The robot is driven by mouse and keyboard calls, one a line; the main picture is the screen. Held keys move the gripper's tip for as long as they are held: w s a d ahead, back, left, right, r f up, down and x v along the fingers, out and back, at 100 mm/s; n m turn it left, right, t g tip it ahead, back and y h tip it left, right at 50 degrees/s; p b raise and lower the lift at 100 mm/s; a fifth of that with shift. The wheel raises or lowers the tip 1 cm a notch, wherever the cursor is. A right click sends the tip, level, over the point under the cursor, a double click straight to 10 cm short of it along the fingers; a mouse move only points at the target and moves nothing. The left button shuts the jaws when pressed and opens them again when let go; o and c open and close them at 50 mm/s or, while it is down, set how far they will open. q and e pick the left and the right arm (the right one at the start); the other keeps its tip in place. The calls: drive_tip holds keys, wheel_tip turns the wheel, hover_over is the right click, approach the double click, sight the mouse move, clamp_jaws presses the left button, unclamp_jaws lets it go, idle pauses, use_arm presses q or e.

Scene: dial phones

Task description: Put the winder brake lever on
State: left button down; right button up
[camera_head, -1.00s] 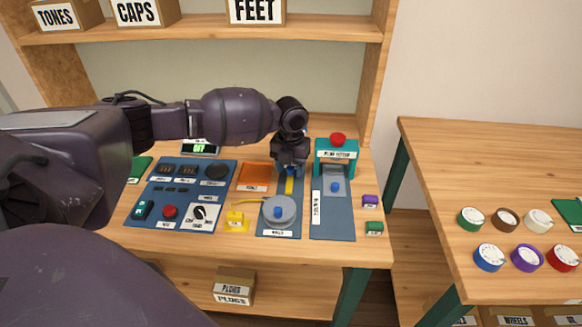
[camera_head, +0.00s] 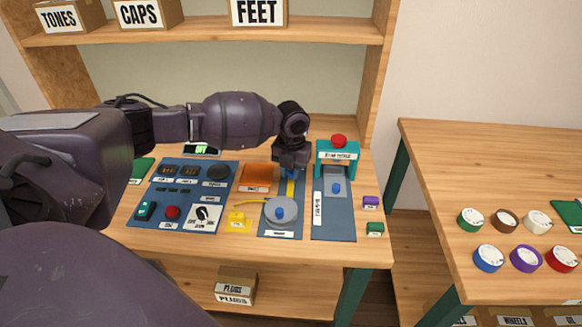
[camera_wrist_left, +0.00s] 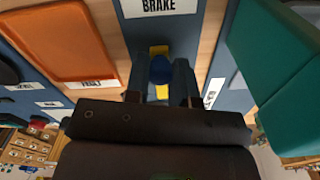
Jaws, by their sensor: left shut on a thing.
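The winder brake lever is a yellow strip with a blue knob (camera_wrist_left: 161,69) on a blue panel; a "BRAKE" label (camera_wrist_left: 158,5) shows beyond it in the left wrist view. My left gripper (camera_wrist_left: 160,82) is shut on the blue knob, one finger on each side. In the head view my left gripper (camera_head: 291,166) is over the back of the winder panel, and the yellow strip (camera_head: 291,188) shows in front of it. The grey round winder (camera_head: 281,212) with a blue knob sits on the front of the same panel. My right gripper is not in view.
A teal press with a red button (camera_head: 338,150) stands close to the right of my left gripper. An orange tray (camera_head: 256,177) lies to the left. Control panels (camera_head: 182,195) are further left. A second table (camera_head: 480,160) with coloured dials stands at the right.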

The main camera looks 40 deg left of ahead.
sight(291, 182)
use_arm(q)
drive_tip(key=shift+s+d+r+p, duration=0.25)
drive_tip(key=shift+s+d+p, duration=0.2)
drive_tip(key=shift+s, duration=0.25)
drive_tip(key=shift+f, duration=0.3)
drive_tip(key=c, duration=1.3)
unclamp_jaws()
drive_tip(key=o, duration=0.3)
drive_tip(key=shift+s+r, duration=0.1)
drive_tip(key=shift+s, duration=0.05)
drive_tip(key=shift+o, duration=0.2)
drive_tip(key=shift+r, duration=0.3)
wheel_tip(291, 182, up, 10)
drive_tip(key=p, duration=0.1)
